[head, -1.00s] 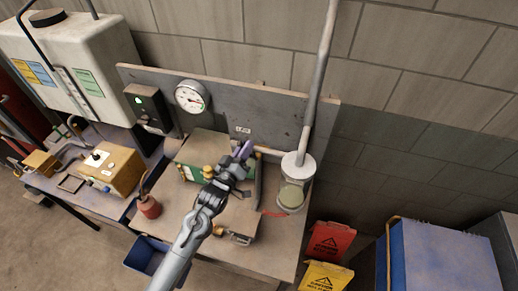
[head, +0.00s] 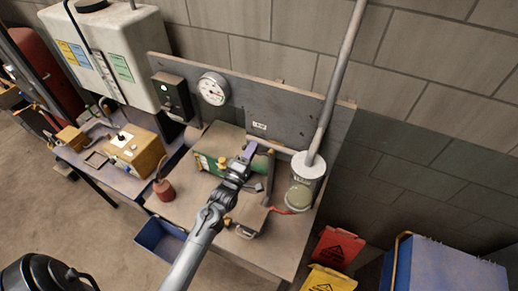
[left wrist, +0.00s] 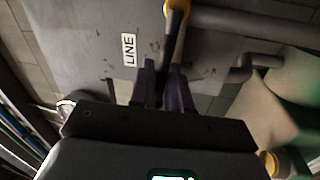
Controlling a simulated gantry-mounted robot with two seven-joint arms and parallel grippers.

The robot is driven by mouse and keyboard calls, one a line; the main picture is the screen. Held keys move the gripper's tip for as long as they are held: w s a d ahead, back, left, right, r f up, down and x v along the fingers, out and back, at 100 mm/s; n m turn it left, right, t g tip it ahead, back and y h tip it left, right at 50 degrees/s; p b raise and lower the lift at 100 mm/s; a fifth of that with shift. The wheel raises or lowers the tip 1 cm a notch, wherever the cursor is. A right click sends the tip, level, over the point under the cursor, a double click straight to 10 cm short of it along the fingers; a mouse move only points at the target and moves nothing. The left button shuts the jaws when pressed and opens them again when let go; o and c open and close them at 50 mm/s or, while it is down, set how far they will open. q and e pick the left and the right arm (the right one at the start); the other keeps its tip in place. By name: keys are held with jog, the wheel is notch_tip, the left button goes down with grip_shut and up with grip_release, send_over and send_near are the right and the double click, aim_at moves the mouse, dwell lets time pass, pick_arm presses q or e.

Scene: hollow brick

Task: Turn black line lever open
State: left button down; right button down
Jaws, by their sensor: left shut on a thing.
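The black line lever (left wrist: 173,45) shows in the left wrist view, running from a brass-coloured pivot (left wrist: 177,8) on a grey pipe down between the purple fingers. My left gripper (left wrist: 165,85) is shut on it. In the head view my left gripper (head: 249,152) reaches over the bench to the back panel, and the lever is hidden behind it. A white LINE label (left wrist: 129,50) is on the panel beside the lever; it also shows in the head view (head: 259,126). My right gripper is not in view.
A clear canister (head: 304,187) with a rising pipe stands right of the gripper. A green box (head: 221,145) lies left of it, with a gauge (head: 213,89) on the panel (head: 300,108). A red oil can (head: 164,189) stands at the bench's left.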

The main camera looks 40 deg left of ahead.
pick_arm(q)
jog(key=shift+f+n+y, duration=0.35)
jog(key=shift+n+y, duration=0.05)
jog(key=shift+n, duration=0.4)
jog(key=shift+f, duration=0.1)
jog(key=c, duration=1.2)
grip_release()
jog(key=shift+c, duration=0.2)
jog(key=p+v, duration=0.3)
jog(key=v, duration=0.7)
jog(key=shift+s+p, duration=0.3)
jog(key=shift+s, duration=0.15)
